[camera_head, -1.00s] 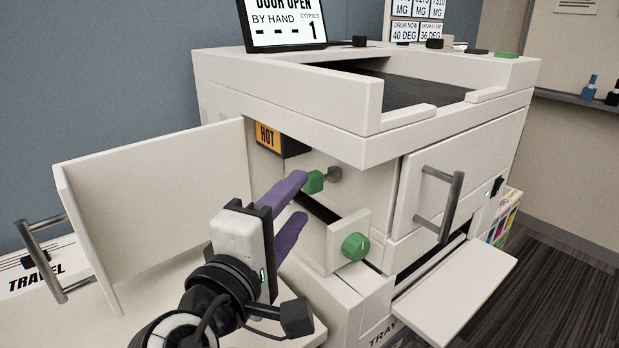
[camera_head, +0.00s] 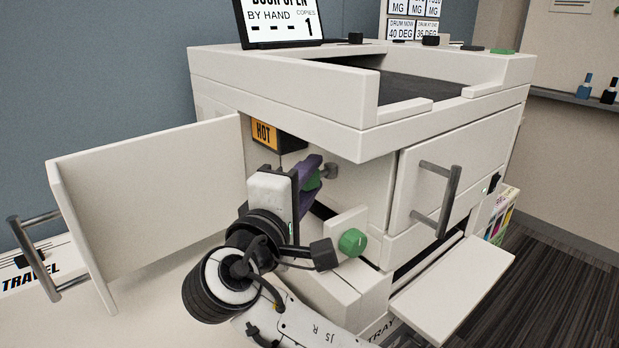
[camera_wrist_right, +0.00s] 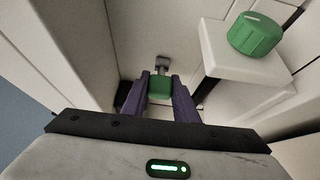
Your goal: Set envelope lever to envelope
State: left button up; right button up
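A green-ended lever (camera_wrist_right: 159,88) sticks out on a grey stem inside the machine's open side; I take it to be the envelope lever. In the head view its green end (camera_head: 313,181) shows partly behind my right gripper. My right gripper (camera_wrist_right: 160,90) has its purple fingers on both sides of the green end, with no clear gap, so it looks shut on it. It also shows in the head view (camera_head: 312,178). My left gripper is out of view. No envelope marking is readable.
A green round knob (camera_head: 352,242) on a white block sits just right of my gripper. An open white door (camera_head: 150,200) stands at left. A HOT label (camera_head: 264,133) is above. A grey-handled front panel (camera_head: 450,175) and a fold-out tray (camera_head: 455,300) are at right.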

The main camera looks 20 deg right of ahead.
jog(key=shift+c, duration=1)
jog(key=shift+s+d+n+t+y+p, duration=0.1)
jog(key=shift+s+n+t+y+p, duration=0.05)
jog(key=shift+n+t+y+p, duration=0.3)
jog(key=shift+s+d+n+t+y+p, duration=0.1)
jog(key=shift+n+t+y+p, duration=0.2)
jog(key=shift+y+p, duration=0.25)
jog(key=shift+s+d+r+n+t+y+p, duration=0.1)
jog(key=shift+s+d+n+t+y+p, duration=0.1)
jog(key=shift+n+t+y+p, duration=0.45)
jog(key=n+y+p, duration=0.2)
jog(key=y, duration=0.1)
jog(key=shift+s+d+t, duration=0.15)
jog(key=shift+s+t, duration=0.15)
jog(key=shift+s+d+n+y+p, duration=0.1)
jog(key=shift+n+y+p, duration=0.35)
jog(key=shift+y, duration=0.3)
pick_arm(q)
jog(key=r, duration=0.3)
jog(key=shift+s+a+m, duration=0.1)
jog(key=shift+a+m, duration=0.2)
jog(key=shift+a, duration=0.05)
pick_arm(e)
jog(key=shift+t+y, duration=0.3)
jog(key=shift+n, duration=0.25)
